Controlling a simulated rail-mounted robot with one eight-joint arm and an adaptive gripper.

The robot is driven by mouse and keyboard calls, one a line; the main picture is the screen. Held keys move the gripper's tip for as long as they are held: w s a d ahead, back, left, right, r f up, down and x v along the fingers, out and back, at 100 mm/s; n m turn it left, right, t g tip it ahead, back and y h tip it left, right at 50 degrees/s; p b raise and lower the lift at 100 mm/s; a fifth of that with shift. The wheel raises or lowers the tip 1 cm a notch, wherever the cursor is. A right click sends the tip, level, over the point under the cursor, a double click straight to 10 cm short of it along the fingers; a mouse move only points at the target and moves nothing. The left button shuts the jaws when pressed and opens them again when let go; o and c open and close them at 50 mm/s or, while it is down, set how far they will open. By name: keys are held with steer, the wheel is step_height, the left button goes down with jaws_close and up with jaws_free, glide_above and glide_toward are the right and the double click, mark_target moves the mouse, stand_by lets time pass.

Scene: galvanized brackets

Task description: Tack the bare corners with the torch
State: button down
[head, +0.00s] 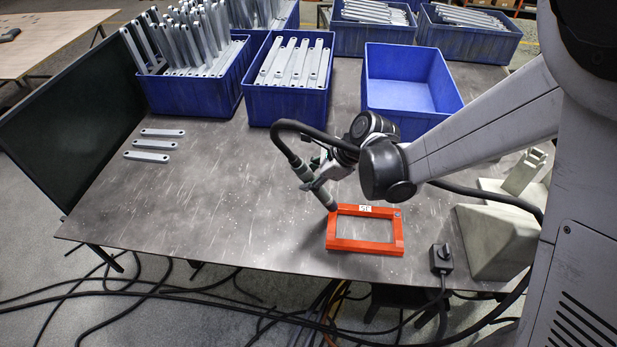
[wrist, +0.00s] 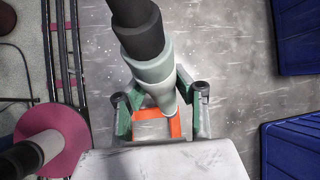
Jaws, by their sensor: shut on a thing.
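An orange rectangular frame (head: 401,236) lies flat near the table's front edge. Its back bar bears a small white label, and a small grey spot shows at its back right corner. My gripper (head: 318,178) is shut on the torch (head: 297,165), a dark and grey-green tool with a black hose. The torch tilts, its nozzle at or just above the frame's back left corner; contact cannot be told. In the wrist view the torch (wrist: 150,68) lies between my gripper's green fingers (wrist: 160,108) and hides part of the frame (wrist: 175,129).
Blue bins of grey brackets (head: 290,103) line the back, with one empty blue bin (head: 412,88). Several loose brackets (head: 152,144) lie at left by a dark upright panel (head: 75,130). A black switch box (head: 441,258) and a pale block (head: 497,242) stand right of the frame.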

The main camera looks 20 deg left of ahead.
steer(key=shift+r+p, duration=1.7)
steer(key=shift+r, duration=1.35)
steer(key=s+d+b, duration=0.2)
steer(key=s+b, duration=0.1)
steer(key=s, duration=0.6)
steer(key=shift+s+d+f+b, duration=0.1)
steer(key=shift+s+f+b, duration=0.1)
steer(key=shift+f+b, duration=0.95)
steer(key=shift+s+d+f+b, duration=0.15)
steer(key=shift+f+b, duration=0.45)
steer(key=shift+f, duration=0.9)
steer(key=shift+f+b, duration=0.45)
steer(key=shift+b, duration=0.1)
stand_by(0.4)
